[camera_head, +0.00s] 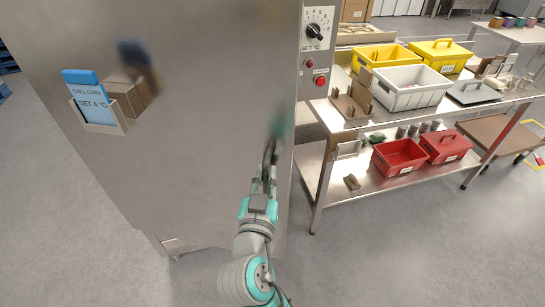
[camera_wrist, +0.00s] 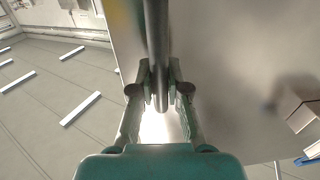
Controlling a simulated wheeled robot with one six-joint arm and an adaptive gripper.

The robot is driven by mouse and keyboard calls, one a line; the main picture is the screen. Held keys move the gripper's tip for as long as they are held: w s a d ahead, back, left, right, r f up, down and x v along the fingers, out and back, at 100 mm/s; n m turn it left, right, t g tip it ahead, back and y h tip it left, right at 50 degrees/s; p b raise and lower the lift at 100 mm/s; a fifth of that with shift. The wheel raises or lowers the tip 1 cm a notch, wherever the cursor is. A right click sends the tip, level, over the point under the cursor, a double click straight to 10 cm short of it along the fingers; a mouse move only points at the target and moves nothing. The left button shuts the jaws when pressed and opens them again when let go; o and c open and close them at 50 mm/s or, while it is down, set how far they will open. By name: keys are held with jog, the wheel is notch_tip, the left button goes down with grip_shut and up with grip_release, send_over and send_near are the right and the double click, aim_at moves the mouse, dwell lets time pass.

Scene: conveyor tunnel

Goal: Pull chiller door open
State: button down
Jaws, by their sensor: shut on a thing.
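The chiller door (camera_head: 190,150) is a large brushed-steel panel filling the left and middle of the head view. It also shows in the wrist view (camera_wrist: 230,60), right of the handle. The handle (camera_wrist: 157,45) is a dark upright bar that enters the wrist view from the top. My gripper (camera_wrist: 160,82) is shut on the handle, with one finger on each side of the bar. In the head view my gripper (camera_head: 269,172) is near the door's right side, and the handle is hard to make out there. I cannot tell whether the door is ajar.
A control panel with a dial (camera_head: 315,32) and red button (camera_head: 320,81) stands right of the door. A card holder (camera_head: 98,115) is on the door. A steel bench (camera_head: 320,105) holds yellow, grey and red bins at right. Grey floor (camera_head: 420,240) is clear at front right.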

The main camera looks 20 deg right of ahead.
jog(key=s+a+m+g+h, duration=0.1)
jog(key=s+a+m+h, duration=0.1)
jog(key=s+a, duration=1)
jog(key=shift+s+a+g+h, duration=0.25)
jog(key=shift+s+h, duration=0.35)
jog(key=shift+s, duration=0.95)
jog(key=c, duration=1.1)
grip_release()
jog(key=shift+c, duration=0.2)
notch_tip(320, 180, up, 10)
